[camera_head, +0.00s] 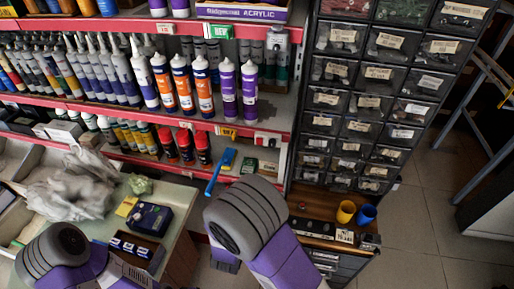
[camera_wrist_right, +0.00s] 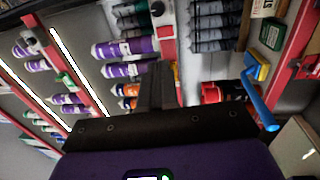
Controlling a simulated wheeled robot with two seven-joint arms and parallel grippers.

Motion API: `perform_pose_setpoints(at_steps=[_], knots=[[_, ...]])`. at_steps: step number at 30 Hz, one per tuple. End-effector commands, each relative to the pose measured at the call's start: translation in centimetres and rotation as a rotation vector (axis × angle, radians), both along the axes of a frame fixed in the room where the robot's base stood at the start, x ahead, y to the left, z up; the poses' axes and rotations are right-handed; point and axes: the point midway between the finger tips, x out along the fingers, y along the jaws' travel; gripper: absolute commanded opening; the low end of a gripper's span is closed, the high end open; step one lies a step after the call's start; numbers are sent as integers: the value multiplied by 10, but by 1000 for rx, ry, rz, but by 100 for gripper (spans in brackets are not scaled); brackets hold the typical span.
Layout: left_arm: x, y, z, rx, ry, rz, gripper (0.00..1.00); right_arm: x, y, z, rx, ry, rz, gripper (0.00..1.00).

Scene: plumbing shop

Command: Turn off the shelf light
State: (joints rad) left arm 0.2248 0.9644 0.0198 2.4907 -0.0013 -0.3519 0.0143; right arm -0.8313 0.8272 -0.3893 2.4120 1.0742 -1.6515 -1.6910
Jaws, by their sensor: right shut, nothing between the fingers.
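The shelf light shows in the right wrist view as long, glowing white strips (camera_wrist_right: 80,70) under the shelf edges, and they are lit. A small pale box with a dark round part (camera_head: 277,40), which looks like a switch or socket, sits at the right end of the upper red shelf rail. A similar round fitting shows in the wrist view (camera_wrist_right: 157,8), near the top edge. My right gripper (camera_wrist_right: 158,75) is shut and empty, pointing towards the shelves below that fitting. In the head view its fingers are hidden behind my right arm. My left gripper is out of view.
Purple cartridges (camera_head: 228,88) and orange cartridges (camera_head: 182,84) stand on the middle shelf. A drawer cabinet (camera_head: 365,90) stands to the right. A cluttered counter (camera_head: 180,200) lies at the lower left.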

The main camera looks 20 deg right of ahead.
Motion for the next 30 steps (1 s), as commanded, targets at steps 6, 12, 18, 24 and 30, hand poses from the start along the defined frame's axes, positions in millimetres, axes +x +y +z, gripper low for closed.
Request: perform_pose_setpoints(at_steps=[6,12,18,24,30], knots=[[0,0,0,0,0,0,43,3,-2,0,3,1,0,0],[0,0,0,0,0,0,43,24,-16,3,4,0,-4,0],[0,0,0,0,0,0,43,60,-39,8,4,-2,-4,0],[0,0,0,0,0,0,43,94,-59,13,4,0,-2,0],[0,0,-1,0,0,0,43,114,-70,15,3,1,0,0]])
